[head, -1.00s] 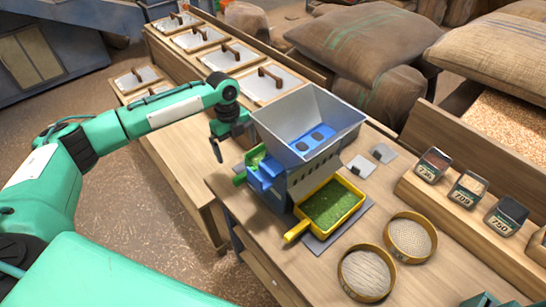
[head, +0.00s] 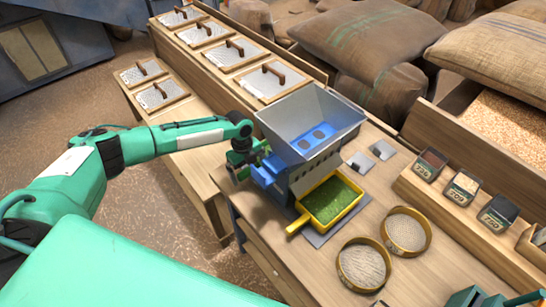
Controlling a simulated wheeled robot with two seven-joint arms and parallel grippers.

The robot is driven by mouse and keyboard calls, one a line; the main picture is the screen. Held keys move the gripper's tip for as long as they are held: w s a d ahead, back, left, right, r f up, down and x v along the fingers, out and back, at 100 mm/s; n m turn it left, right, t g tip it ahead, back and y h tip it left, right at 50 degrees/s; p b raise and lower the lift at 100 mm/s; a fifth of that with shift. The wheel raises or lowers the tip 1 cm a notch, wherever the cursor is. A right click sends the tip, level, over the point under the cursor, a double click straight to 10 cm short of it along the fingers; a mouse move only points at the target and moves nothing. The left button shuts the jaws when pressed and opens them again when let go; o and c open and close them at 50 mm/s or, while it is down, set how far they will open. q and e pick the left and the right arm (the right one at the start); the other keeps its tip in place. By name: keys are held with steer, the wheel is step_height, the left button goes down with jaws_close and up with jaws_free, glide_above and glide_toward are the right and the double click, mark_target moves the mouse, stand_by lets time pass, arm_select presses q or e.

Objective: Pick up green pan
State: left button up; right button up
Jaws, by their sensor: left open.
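A blue and grey hopper machine (head: 311,118) stands on the wooden bench.
Two round sieves (head: 381,247) lie at the front of the bench (head: 290,262). Small labelled bins (head: 463,186) stand on a ledge at the right. Lidded boxes (head: 268,82) and sacks (head: 375,45) fill the back.

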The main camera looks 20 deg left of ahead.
arm_select(q)
steer(key=shift+c, duration=0.4)
steer(key=c, duration=1.4)
steer(key=shift+r, duration=0.2)
